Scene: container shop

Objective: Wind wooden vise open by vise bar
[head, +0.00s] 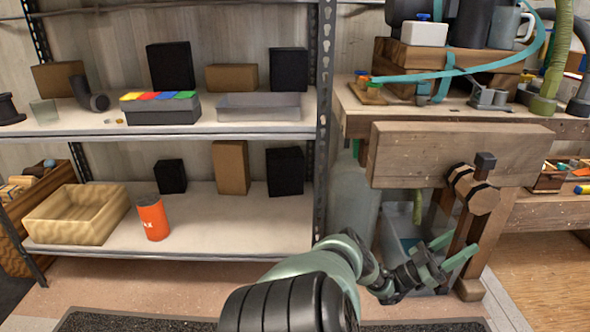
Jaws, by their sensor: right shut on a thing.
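The wooden vise (440,160) is fixed to the front of the workbench at the right, with a thick wooden jaw board facing me. Its hexagonal wooden screw hub (481,198) sticks out below the board's right part. The vise bar (462,235) runs through the hub, with a dark end cap above it and its lower part slanting down left. My right gripper (455,250) reaches in from below, with its two green fingers on either side of the bar's lower part, shut on it. The exact contact is partly hidden. My left gripper is not in view.
A metal shelf (230,130) with boxes and an orange can (152,217) stands left of the bench. A clear bin (400,225) sits under the vise. A wooden leg (469,287) stands close by the gripper. The floor at right is clear.

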